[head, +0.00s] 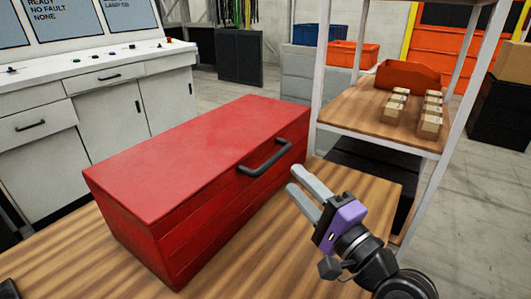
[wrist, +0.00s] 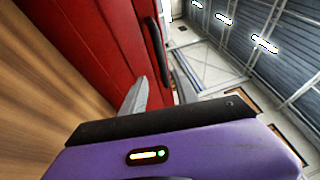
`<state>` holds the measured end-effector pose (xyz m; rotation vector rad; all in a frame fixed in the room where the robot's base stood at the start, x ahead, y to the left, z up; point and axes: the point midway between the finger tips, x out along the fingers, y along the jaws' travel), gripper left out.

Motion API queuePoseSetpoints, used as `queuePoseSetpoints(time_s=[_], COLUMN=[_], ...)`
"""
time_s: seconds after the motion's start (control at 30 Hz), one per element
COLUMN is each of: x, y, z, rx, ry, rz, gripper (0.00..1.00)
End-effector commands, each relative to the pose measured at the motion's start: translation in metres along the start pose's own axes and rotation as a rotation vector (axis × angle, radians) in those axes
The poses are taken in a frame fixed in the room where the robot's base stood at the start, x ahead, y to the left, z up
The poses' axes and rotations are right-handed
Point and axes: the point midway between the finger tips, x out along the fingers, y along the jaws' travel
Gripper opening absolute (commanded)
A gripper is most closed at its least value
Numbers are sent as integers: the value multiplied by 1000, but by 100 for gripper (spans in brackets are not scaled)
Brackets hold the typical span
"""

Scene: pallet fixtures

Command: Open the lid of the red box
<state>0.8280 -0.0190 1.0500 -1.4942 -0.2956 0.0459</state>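The red box (head: 205,190) stands on the wooden table with its lid (head: 205,150) shut. A dark handle (head: 265,158) is fixed on the lid's right front edge. My gripper (head: 303,190) is to the right of the box, a little apart from the handle. Its two grey fingers are spread with a gap between them and nothing in it. In the wrist view the red box (wrist: 95,45) fills the upper left, and the handle (wrist: 157,50) shows beyond the open fingers (wrist: 160,90).
The wooden table (head: 340,178) has bare room in front of and right of the box. A shelf rack (head: 380,115) with small cartons (head: 430,125) and an orange bin (head: 408,77) stands close at the right. A white control console (head: 95,110) stands behind, at left.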

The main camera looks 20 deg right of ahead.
Motion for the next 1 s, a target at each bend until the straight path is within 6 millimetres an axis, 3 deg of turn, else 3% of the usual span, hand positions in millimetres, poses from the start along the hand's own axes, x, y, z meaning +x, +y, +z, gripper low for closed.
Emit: queuePoseSetpoints(time_s=[0.6,1.0], x=[75,82], y=[-6,-5], z=[2,2], rx=[29,28], ry=[-14,-14], rz=[-5,-5], gripper=[36,36])
